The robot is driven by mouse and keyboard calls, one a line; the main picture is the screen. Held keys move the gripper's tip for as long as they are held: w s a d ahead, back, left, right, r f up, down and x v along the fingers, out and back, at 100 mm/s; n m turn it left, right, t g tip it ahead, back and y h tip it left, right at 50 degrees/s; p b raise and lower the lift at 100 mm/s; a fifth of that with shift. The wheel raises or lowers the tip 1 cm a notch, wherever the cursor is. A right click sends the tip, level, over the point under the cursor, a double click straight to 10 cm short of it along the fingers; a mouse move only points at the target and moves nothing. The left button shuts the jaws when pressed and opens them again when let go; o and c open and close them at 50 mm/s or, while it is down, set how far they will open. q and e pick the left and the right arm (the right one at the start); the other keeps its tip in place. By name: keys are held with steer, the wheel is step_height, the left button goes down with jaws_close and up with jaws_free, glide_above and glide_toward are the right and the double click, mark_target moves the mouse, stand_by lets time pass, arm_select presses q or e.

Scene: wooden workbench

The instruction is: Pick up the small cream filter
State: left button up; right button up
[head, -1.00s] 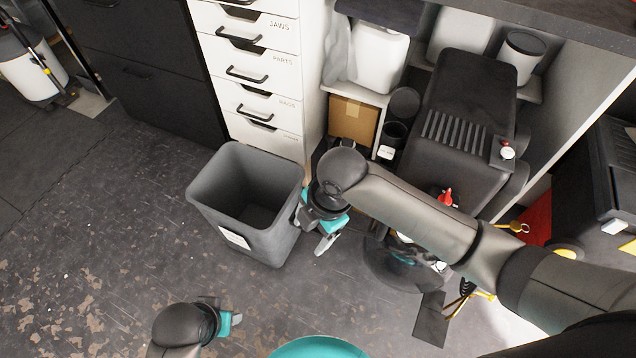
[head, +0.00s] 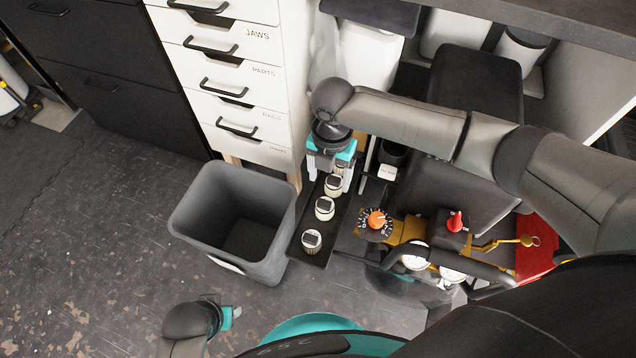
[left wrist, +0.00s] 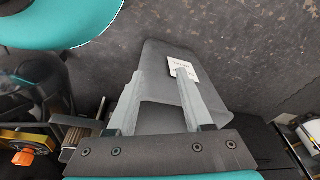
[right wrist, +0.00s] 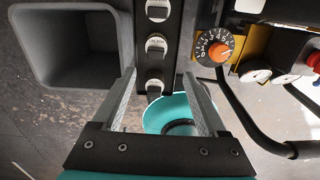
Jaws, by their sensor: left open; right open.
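Several small cream filters with dark tops stand in a row on a narrow black tray (head: 314,262). The nearest filter (head: 312,241) is at the tray's front end, with another filter (head: 325,208) behind it and a third filter (head: 334,185) by my right gripper (head: 331,176). That gripper is open above the tray's back part. In the right wrist view its fingers are apart and empty, with a filter (right wrist: 155,86) beyond them and two more further up; labels are unreadable. My left gripper (head: 231,316) is open and empty, low at the left, away from the filters.
A grey bin (head: 190,222) stands left of the tray. White drawers (head: 240,100) stand behind it. Right of the tray is a machine with an orange dial (head: 377,219), a red knob (head: 455,221) and a dark bar. A teal round surface (head: 310,326) is in front.

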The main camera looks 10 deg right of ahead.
mark_target(326, 200)
steer(key=f+b, duration=0.1)
steer(key=f, duration=0.2)
steer(key=f+b, duration=0.2)
steer(key=f, duration=0.1)
steer(key=f+b, duration=0.2)
steer(key=f, duration=0.1)
steer(key=shift+w, duration=0.35)
steer(key=shift+f+b, duration=0.3)
steer(key=shift+f, duration=0.2)
arm_select(q)
steer(key=w+d+r+t+b, duration=0.1)
steer(key=w+r+t, duration=0.25)
steer(key=r, duration=0.95)
arm_select(e)
steer(key=shift+a+f, duration=0.15)
steer(key=shift+f, duration=0.7)
steer(key=shift+a+f+b, duration=0.1)
steer(key=shift+f+b, duration=0.85)
steer(key=shift+b, duration=0.05)
steer(key=shift+f+b, duration=0.4)
steer(key=shift+f, duration=0.2)
arm_select(q)
steer(key=w+d+t+h, duration=0.3)
steer(key=w+d+t, duration=0.1)
steer(key=w+d, duration=0.1)
steer(key=shift+w+d+f, duration=0.2)
steer(key=shift+d+f, duration=0.1)
steer(key=shift+d, duration=0.2)
arm_select(e)
steer(key=shift+f, duration=0.15)
